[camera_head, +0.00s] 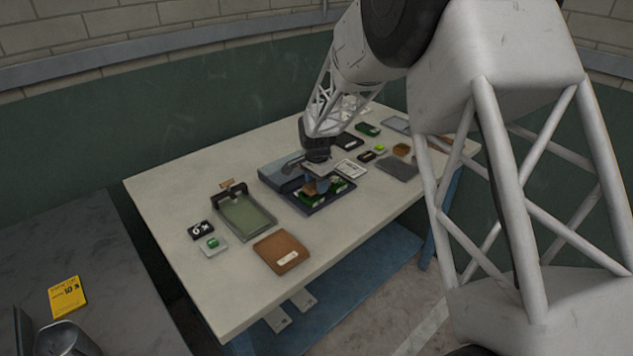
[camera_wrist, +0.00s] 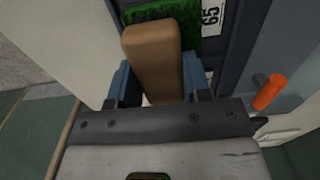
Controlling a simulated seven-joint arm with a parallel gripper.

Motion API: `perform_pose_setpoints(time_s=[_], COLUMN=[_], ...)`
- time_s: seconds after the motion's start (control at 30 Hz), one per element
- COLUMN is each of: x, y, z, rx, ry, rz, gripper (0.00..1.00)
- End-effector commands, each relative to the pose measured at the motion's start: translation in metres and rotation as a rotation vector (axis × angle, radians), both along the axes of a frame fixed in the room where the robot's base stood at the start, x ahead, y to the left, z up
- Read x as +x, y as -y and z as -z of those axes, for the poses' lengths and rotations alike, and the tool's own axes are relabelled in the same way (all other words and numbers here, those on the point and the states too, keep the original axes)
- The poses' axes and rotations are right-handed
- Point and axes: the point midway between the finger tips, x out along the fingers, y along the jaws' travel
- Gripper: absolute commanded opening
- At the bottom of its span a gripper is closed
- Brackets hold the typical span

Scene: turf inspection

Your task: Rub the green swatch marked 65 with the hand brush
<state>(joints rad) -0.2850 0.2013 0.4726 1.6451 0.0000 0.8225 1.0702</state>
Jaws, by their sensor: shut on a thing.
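My gripper (camera_head: 316,182) is over the dark tray (camera_head: 318,207) near the middle of the table. In the wrist view its blue fingers (camera_wrist: 160,85) are shut on the tan wooden body of the hand brush (camera_wrist: 150,50). The brush also shows in the head view (camera_head: 309,189), low over the tray. The green swatch (camera_wrist: 186,22) lies under and beyond the brush's far end, beside a white label reading 65 (camera_wrist: 210,16). The brush hides part of the swatch. I cannot tell whether its underside touches the green. More green shows in the tray in the head view (camera_head: 335,186).
An olive tray (camera_head: 245,218) and a brown board (camera_head: 281,252) lie to the left on the pale table (camera_head: 185,195). Several small items and grey plates (camera_head: 398,167) lie to the right.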

Motion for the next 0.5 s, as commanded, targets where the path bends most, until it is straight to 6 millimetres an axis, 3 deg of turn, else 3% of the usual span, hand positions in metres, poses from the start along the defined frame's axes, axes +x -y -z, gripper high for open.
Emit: perform_pose_setpoints(time_s=[0.5], x=[-0.035], y=[-0.033], z=[0.0], rx=[0.0], ry=[0.0], rz=[-0.002], gripper=[0.25])
